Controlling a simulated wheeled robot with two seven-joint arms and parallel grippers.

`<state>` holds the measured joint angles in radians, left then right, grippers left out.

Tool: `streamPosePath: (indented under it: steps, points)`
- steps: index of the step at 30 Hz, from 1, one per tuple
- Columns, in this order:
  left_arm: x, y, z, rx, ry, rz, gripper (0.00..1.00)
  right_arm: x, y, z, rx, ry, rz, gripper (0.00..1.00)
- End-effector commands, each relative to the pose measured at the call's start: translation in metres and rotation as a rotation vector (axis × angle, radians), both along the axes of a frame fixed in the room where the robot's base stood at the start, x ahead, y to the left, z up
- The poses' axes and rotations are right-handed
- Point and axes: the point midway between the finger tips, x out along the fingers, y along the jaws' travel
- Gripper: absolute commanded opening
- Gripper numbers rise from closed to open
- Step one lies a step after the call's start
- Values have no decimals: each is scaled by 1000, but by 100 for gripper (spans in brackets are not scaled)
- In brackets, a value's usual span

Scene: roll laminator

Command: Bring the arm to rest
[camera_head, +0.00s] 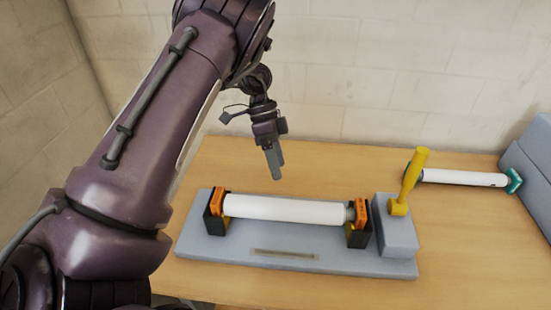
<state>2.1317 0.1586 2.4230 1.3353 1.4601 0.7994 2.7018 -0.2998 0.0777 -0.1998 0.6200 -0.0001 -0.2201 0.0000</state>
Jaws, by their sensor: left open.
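My left arm (150,130) comes in large from the left and bends down at the upper middle of the head view. My left gripper (274,168) points down above the wooden table, behind the laminator's white roller, and holds nothing that I can see. Its jaws are open, though the fingers overlap from this angle. The laminator (215,250) is a grey base with a white roller (285,208) lying between two black and orange end holders. A yellow lever (414,175) stands upright, slightly tilted, on the grey block at its right. My right gripper is not in view.
A second white roller (465,178) with green ends lies on the table at the back right, beside a grey block (535,165). Pale block walls stand behind and left. The wooden table (340,165) is bare between the laminator and the back wall.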

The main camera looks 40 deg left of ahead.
Motion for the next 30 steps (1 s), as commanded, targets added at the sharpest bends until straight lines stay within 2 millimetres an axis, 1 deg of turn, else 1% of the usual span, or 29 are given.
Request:
streamPosePath:
  steps: [1,4,21,23,30]
  points:
    - [1,2,4,-1,-3,2,74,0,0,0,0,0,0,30]
    - [2,4,8,1,-1,0,74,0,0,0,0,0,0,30]
    - [2,5,10,2,0,1,74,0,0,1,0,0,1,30]
    - [2,5,16,1,0,0,74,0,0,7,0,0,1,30]
    - [2,5,60,1,0,0,74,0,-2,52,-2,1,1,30]
